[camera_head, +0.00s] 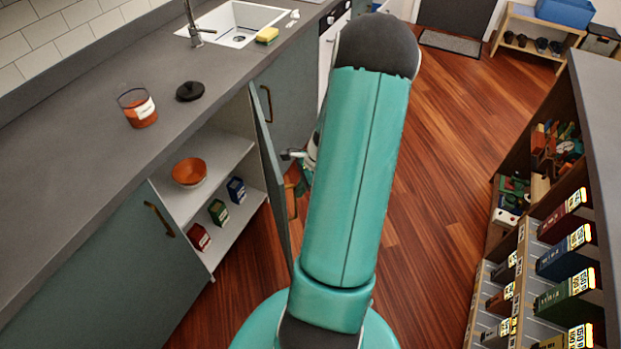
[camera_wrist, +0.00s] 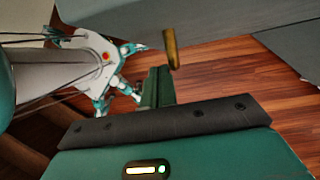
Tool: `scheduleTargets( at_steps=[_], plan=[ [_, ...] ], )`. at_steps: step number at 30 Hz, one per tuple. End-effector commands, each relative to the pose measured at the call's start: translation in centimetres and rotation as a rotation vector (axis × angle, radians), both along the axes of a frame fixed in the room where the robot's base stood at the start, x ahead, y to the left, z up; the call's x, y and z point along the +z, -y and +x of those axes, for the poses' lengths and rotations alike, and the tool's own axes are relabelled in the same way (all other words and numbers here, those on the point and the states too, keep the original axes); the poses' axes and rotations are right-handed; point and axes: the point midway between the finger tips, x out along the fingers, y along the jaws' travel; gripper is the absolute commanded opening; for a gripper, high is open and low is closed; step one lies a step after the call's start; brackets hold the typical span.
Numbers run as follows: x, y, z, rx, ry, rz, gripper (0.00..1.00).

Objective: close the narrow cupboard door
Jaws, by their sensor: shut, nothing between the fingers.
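The narrow cupboard door (camera_head: 271,185) stands open in the head view, swung out from the counter front and seen nearly edge-on. Its brass handle (camera_head: 291,198) is on the face towards my arm. In the wrist view the grey door panel (camera_wrist: 125,17) fills the top, with a brass handle (camera_wrist: 171,49) on it. My gripper (camera_wrist: 158,85) is shut and empty, its green fingers just below that handle. I cannot tell whether they touch the door. In the head view my arm hides most of the gripper.
The open cupboard's shelves hold an orange bowl (camera_head: 189,172) and several small boxes. The counter (camera_head: 90,125) above carries a jar (camera_head: 138,108) and a black lid (camera_head: 190,91). A low bookshelf (camera_head: 590,110) stands at the right. Wooden floor (camera_head: 440,170) lies clear between.

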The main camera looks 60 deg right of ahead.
Motion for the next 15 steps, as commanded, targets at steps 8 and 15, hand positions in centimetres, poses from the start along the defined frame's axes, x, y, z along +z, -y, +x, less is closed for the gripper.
scheduleTargets(
  at_steps=[8,15],
  plan=[
    [0.1,-2.0,1.6,0.003,0.000,-0.001,0.00],
    [0.1,-2.0,1.6,0.001,0.001,-0.002,0.00]
  ],
)
